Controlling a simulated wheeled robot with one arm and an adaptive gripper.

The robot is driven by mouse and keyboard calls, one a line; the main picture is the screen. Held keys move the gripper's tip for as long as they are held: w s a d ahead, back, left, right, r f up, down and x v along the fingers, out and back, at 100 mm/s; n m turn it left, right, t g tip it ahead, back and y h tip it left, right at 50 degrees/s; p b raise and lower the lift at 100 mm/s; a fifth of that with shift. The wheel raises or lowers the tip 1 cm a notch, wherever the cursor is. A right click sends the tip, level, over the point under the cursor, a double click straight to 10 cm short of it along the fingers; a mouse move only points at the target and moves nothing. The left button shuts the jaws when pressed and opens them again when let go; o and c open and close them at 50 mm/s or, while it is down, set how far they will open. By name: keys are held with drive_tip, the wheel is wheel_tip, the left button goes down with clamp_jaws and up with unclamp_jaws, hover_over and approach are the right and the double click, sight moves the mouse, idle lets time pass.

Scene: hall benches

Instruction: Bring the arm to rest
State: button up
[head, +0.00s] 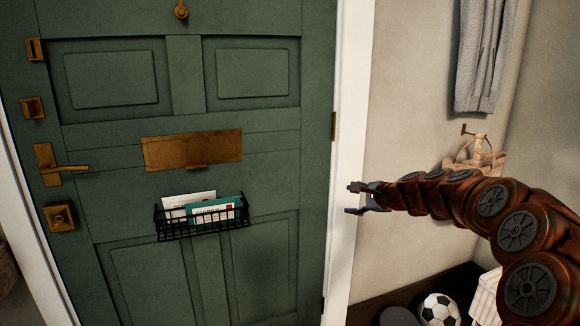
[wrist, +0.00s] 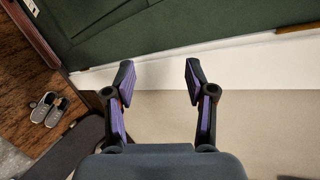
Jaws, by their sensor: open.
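My gripper (head: 357,198) is at the right of the head view, in front of the white door frame, at the end of my arm, which reaches in from the right edge. Its two fingers are apart with nothing between them. In the wrist view, my gripper (wrist: 159,78) shows both fingers spread, with purple inner pads, over the pale wall and white trim. No object is held.
A green door (head: 190,120) with a brass handle fills the left. A black wire basket (head: 203,230) holding papers hangs on it. A football (head: 439,309) lies low at right. A grey garment (head: 480,55) hangs above my arm. Shoes (wrist: 49,108) stand on the floor.

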drive_tip(key=s+a+r+n+g+p, duration=0.2)
drive_tip(key=s+a+r+n+p, duration=0.15)
drive_tip(key=s, duration=0.55)
drive_tip(key=s+a+r+n+g+p, duration=0.2)
drive_tip(key=s+a+n+g+p, duration=0.15)
drive_tip(key=s, duration=0.55)
drive_tip(key=s+a+r+n+g+p, duration=0.1)
drive_tip(key=s+a+r+n+p, duration=0.25)
drive_tip(key=s, duration=0.45)
drive_tip(key=s+d+n+g+h+p, duration=0.2)
drive_tip(key=s+d+p, duration=0.1)
drive_tip(key=s, duration=0.7)
drive_tip(key=s+d+n+g+h+p, duration=0.2)
drive_tip(key=s+d+p, duration=0.2)
drive_tip(key=s, duration=0.6)
drive_tip(key=s+d+r+n+g+h+p, duration=0.1)
drive_tip(key=s+d+n+g+h+p, duration=0.1)
drive_tip(key=s, duration=0.8)
drive_tip(key=shift+s+d+h+p, duration=0.3)
drive_tip(key=shift+d+p, duration=0.6)
drive_tip(key=shift+p, duration=0.2)
drive_tip(key=shift+c, duration=1.1)
drive_tip(key=shift+d, duration=0.1)
drive_tip(key=shift+c, duration=0.2)
